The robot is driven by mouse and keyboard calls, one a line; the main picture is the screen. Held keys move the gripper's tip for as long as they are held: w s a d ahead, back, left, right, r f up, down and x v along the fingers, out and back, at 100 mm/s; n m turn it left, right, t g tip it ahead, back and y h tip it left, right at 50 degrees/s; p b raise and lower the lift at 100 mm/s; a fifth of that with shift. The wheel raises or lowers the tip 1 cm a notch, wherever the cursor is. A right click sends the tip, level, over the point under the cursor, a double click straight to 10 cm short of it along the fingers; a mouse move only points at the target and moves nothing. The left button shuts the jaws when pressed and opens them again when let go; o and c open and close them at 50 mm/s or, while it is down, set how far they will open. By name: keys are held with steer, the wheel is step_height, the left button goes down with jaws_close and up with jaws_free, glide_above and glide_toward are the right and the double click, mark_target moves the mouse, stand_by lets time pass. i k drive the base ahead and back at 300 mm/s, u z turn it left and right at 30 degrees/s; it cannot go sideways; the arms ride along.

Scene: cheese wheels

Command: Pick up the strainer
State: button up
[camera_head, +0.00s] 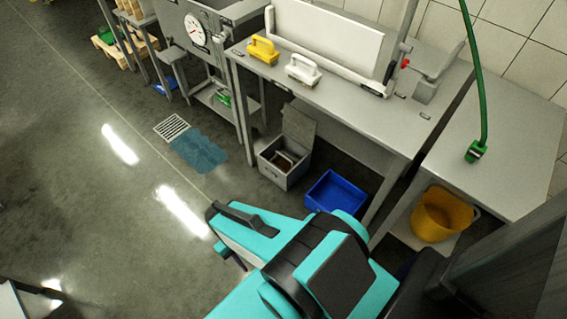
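I cannot clearly make out which thing is the strainer. An open grey box (270,178) stands on the floor under the table, its lid raised at the back. Inside it are a dark brown content and a light rim or handle-like shape (287,160), too small to identify. A square slotted floor grate (172,127) lies flat further left. My teal and black arm reaches in from the bottom. My gripper (226,236) is at its far left end, in front of and left of the box, apart from it. Its fingers are mostly hidden, so their opening does not show.
A blue crate (338,192) stands right of the box. A yellow bucket (440,214) sits on a low shelf at right. Blue cloth or water (199,151) lies beside the grate.

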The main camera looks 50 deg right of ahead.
mark_target(282, 161)
steer(key=u, duration=0.05)
steer(key=i, duration=1)
steer(key=z, duration=0.05)
